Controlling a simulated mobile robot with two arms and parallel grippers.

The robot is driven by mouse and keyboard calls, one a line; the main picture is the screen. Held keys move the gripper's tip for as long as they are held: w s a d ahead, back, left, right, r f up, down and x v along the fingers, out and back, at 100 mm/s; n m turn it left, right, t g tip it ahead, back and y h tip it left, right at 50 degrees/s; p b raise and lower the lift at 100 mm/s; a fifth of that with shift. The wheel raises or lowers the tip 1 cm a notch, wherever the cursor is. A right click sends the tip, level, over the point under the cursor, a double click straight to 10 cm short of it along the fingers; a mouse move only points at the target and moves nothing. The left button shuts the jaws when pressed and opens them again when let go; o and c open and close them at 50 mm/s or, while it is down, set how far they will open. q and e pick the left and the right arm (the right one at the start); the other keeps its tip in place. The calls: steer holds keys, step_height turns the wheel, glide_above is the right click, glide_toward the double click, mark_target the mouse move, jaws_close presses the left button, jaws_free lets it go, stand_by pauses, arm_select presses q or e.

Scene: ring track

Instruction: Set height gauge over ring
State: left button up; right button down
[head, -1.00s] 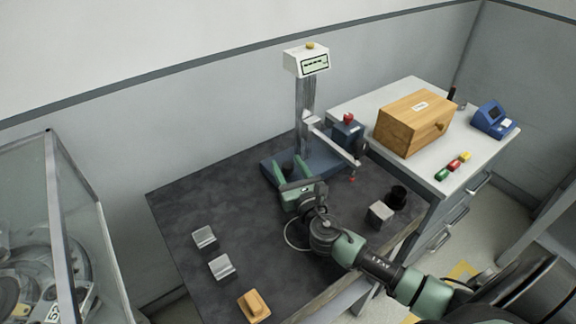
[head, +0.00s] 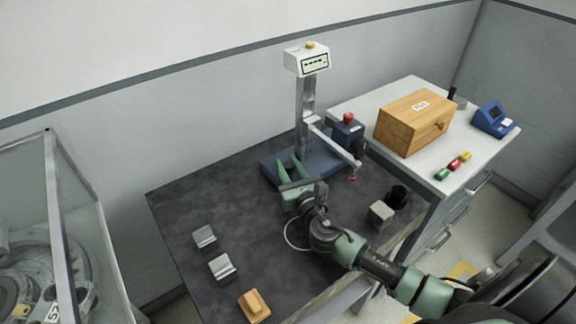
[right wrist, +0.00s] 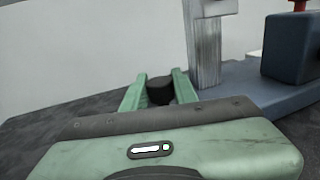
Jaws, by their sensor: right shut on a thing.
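The height gauge stands on the dark table, with a blue base (head: 323,160), a grey upright column (head: 305,100) and a white display head (head: 306,60). A side arm reaches right from the column and ends in a small red tip (head: 352,178). My right gripper (head: 289,164) is at the left end of the blue base. In the right wrist view its green fingers (right wrist: 160,90) are shut on a dark round knob (right wrist: 160,91) beside the base. The knob is mostly hidden in the head view. I cannot make out a ring for certain. My left gripper is out of view.
Two metal blocks (head: 205,237) (head: 222,267) and a wooden block (head: 254,306) lie front left. A white cabinet (head: 350,103) adjoins at right.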

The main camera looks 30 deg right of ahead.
stand_by(0.8)
steer(key=a, duration=0.5)
steer(key=s+a+p, duration=0.1)
steer(key=a, duration=0.3)
steer(key=s+a, duration=0.1)
steer(key=a, duration=0.4)
steer(key=shift+a, duration=0.3)
steer(key=shift+d, duration=0.1)
steer(key=c, duration=1.4)
jaws_free()
steer(key=o, duration=0.3)
